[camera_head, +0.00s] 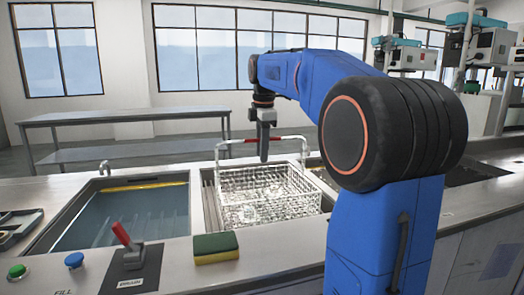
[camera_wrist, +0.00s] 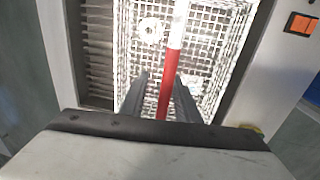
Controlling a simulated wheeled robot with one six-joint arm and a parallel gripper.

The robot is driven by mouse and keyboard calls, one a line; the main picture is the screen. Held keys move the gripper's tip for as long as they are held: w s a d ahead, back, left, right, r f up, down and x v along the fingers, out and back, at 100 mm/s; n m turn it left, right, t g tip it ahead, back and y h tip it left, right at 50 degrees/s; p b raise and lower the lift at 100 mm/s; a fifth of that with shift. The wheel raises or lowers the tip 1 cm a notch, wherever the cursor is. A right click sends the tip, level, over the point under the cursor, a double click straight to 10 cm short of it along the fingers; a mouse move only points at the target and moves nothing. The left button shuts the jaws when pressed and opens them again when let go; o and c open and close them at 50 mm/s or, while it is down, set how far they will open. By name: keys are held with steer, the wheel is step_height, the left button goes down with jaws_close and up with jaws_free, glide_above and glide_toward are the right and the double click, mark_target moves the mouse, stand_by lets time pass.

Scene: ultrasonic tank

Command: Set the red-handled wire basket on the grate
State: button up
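The wire basket (camera_head: 270,197) is a pale metal mesh box in the compartment right of the water tank. Its raised handle (camera_head: 284,138) is red along the top bar with white ends. In the wrist view the red bar (camera_wrist: 168,88) runs between my two fingers, with the mesh floor (camera_wrist: 205,45) below. My gripper (camera_head: 264,158) points down at the middle of the handle. Its fingers (camera_wrist: 162,100) stand apart, one on each side of the bar. The slatted grate (camera_wrist: 97,50) shows left of the basket. I cannot tell whether the basket rests on it.
The water-filled tank (camera_head: 130,212) lies to the left. A red drain lever (camera_head: 125,238) and a green-yellow sponge (camera_head: 215,247) sit on the front counter, near blue (camera_head: 74,260) and green (camera_head: 17,271) buttons. A metal table (camera_head: 130,117) stands behind. An orange switch (camera_wrist: 301,23) is right of the basket.

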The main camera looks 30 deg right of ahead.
steer(key=r, duration=0.3)
steer(key=s+r, duration=0.1)
steer(key=r, duration=0.7)
steer(key=shift+s+a+r, duration=0.2)
steer(key=shift+a, duration=0.05)
steer(key=shift+s+r, duration=0.1)
steer(key=shift+r, duration=0.15)
